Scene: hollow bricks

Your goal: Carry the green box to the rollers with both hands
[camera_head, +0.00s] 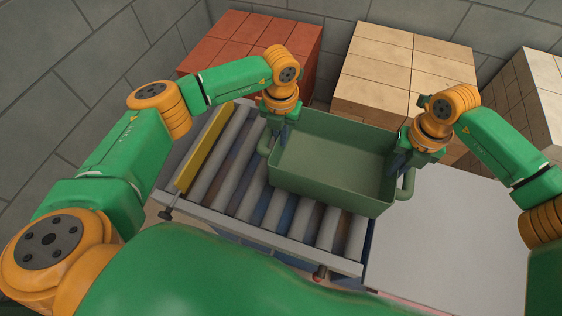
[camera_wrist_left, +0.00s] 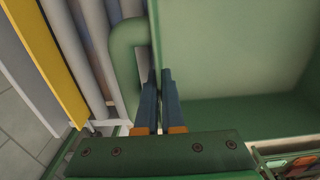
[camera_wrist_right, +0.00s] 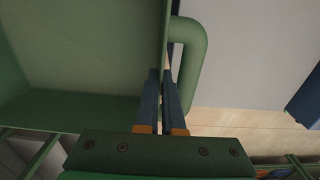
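The green box (camera_head: 335,165), open and empty, is over the right part of the rollers (camera_head: 255,195). Its right end reaches toward the white table top; I cannot tell whether its bottom touches the rollers. My left gripper (camera_head: 277,132) is at the box's left end. In the left wrist view its fingers (camera_wrist_left: 160,78) are close together on the end wall beside the looped handle (camera_wrist_left: 122,62). My right gripper (camera_head: 399,161) is at the right end. In the right wrist view its fingers (camera_wrist_right: 161,78) pinch the wall next to the other handle (camera_wrist_right: 192,62).
A yellow rail (camera_head: 205,147) edges the rollers on the left. The white table top (camera_head: 445,235) to the right is bare. Red bricks (camera_head: 235,40), tan bricks (camera_head: 385,70) and pale bricks (camera_head: 535,95) are stacked behind, near grey walls.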

